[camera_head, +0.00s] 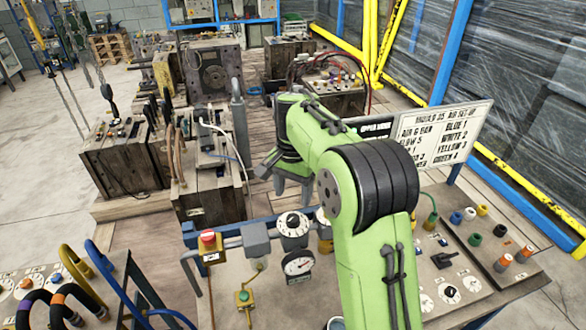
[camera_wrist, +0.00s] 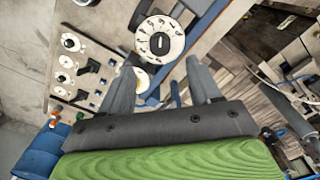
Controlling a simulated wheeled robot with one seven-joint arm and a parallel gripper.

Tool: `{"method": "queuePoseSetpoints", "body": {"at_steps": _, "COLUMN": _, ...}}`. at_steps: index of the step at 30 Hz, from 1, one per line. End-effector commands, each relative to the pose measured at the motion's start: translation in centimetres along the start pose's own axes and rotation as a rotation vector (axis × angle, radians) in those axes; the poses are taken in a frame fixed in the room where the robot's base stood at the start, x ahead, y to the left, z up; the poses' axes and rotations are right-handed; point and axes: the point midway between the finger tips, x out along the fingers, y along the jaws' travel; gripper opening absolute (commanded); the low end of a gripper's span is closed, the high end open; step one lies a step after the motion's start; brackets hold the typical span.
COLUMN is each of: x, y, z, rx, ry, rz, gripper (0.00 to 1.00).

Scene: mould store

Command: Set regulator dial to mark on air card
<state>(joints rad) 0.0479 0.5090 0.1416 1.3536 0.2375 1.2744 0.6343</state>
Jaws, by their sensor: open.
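The regulator dial (camera_head: 292,224) is a round white face with dark marks and a black centre knob, above a pressure gauge (camera_head: 298,264). A marked dial with a black knob (camera_wrist: 160,39) shows at the top of the wrist view, beyond my fingertips. My gripper (camera_head: 291,190) is open and empty, apart from the dial; it also shows in the wrist view (camera_wrist: 162,68). The air card (camera_head: 440,130) stands behind my arm, which hides part of its left side. It reads "MOULD 25 AIR SET UP", with an air line in bar whose figure is unclear.
A red emergency button (camera_head: 208,240) on a yellow box is left of the dial. A panel with coloured connectors (camera_head: 480,232) lies right of my arm. Wooden mould stacks (camera_head: 125,160) stand behind.

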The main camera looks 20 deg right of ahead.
Motion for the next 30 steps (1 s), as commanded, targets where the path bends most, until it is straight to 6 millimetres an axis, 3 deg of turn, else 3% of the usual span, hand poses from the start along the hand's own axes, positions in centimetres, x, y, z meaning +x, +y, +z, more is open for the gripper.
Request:
{"method": "queuePoseSetpoints", "body": {"at_steps": 1, "x": -1.9, "y": -0.1, "z": -0.1, "rx": 0.000, "ry": 0.004, "rz": -0.003, "gripper": 0.63}}
{"method": "queuePoseSetpoints", "body": {"at_steps": 3, "x": -3.8, "y": -0.1, "z": 0.0, "rx": -0.002, "ry": 0.003, "rz": -0.002, "gripper": 0.63}}
{"method": "queuePoseSetpoints", "body": {"at_steps": 9, "x": -7.4, "y": -0.1, "z": 0.0, "rx": -0.002, "ry": 0.001, "rz": -0.001, "gripper": 0.63}}
{"method": "queuePoseSetpoints", "body": {"at_steps": 25, "x": -8.0, "y": 0.2, "z": 0.1, "rx": -0.008, "ry": 0.004, "rz": -0.002, "gripper": 0.63}}
{"method": "queuePoseSetpoints", "body": {"at_steps": 28, "x": -9.2, "y": 1.8, "z": 1.3, "rx": -0.064, "ry": 0.040, "rz": -0.020, "gripper": 0.63}}
{"method": "queuePoseSetpoints", "body": {"at_steps": 30, "x": -10.2, "y": 3.9, "z": 3.1, "rx": -0.142, "ry": 0.086, "rz": -0.042, "gripper": 0.63}}
